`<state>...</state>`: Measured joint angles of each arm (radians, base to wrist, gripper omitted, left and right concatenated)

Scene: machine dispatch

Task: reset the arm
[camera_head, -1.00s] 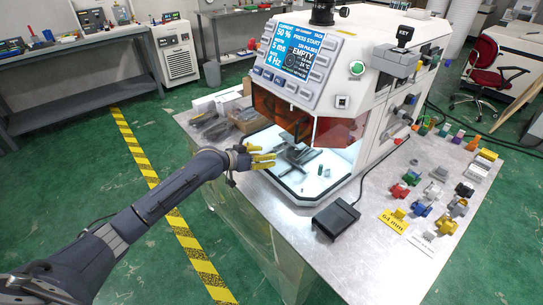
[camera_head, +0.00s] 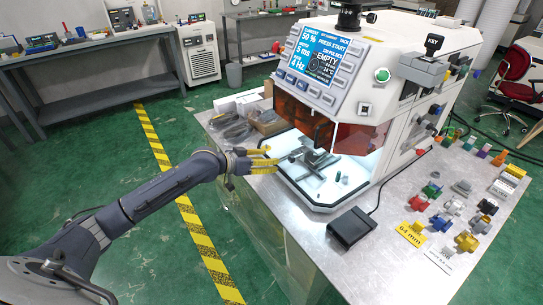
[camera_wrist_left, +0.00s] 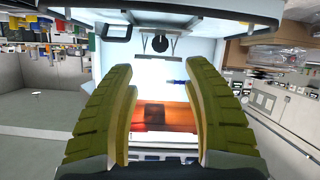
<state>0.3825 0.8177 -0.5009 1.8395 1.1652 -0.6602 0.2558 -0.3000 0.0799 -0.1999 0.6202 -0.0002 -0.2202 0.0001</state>
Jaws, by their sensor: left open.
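My left gripper (camera_head: 262,160) is open and empty, with yellow fingers, just outside the front left of the white machine (camera_head: 410,95). In the left wrist view its two fingers (camera_wrist_left: 158,115) stand wide apart, with nothing between them. Beyond them shows the machine's lit interior, with an orange panel (camera_wrist_left: 165,117) and a dark round part (camera_wrist_left: 160,44). In the head view a grey fixture (camera_head: 314,160) and a small dark green cylinder (camera_head: 338,176) are inside the lit chamber. My left arm reaches in from the lower left. My right gripper is not seen.
The metal table (camera_head: 390,270) carries the machine, a black pedal-like box (camera_head: 350,227), several coloured parts (camera_head: 440,222) at right, and bags and a cardboard box (camera_head: 268,122) at left. A workbench (camera_head: 90,62) stands behind. Green floor lies left of the table.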

